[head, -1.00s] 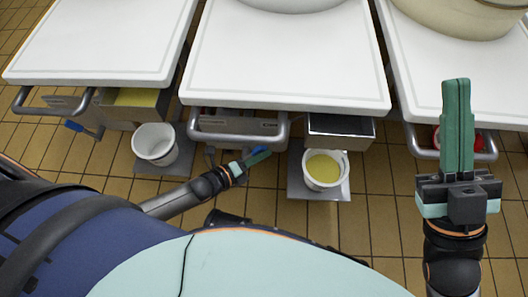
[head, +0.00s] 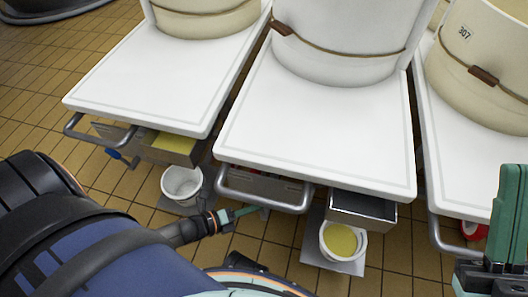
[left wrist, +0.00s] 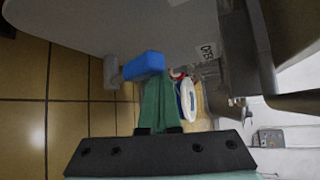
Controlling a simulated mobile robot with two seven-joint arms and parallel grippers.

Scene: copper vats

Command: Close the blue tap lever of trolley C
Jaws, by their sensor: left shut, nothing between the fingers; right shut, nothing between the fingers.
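A blue tap lever (left wrist: 143,66) on a grey stem shows in the left wrist view, just beyond the green fingers of my left gripper (left wrist: 160,82). The fingertips are at the lever's right end; I cannot tell whether they touch. In the head view my left gripper (head: 245,211) is shut and low under the front of the middle trolley (head: 320,140). Its lever is hidden there. I can read no letter C. Another blue lever (head: 115,154) shows under the left trolley. My right gripper (head: 507,215) is shut and empty at the right edge.
A white bucket (head: 182,184) stands left of my left gripper. A bucket with yellow liquid (head: 341,241) stands to its right, below a metal box (head: 361,208). The middle trolley's push handle (head: 262,199) is close above the gripper. A right trolley (head: 480,165) stands beside it.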

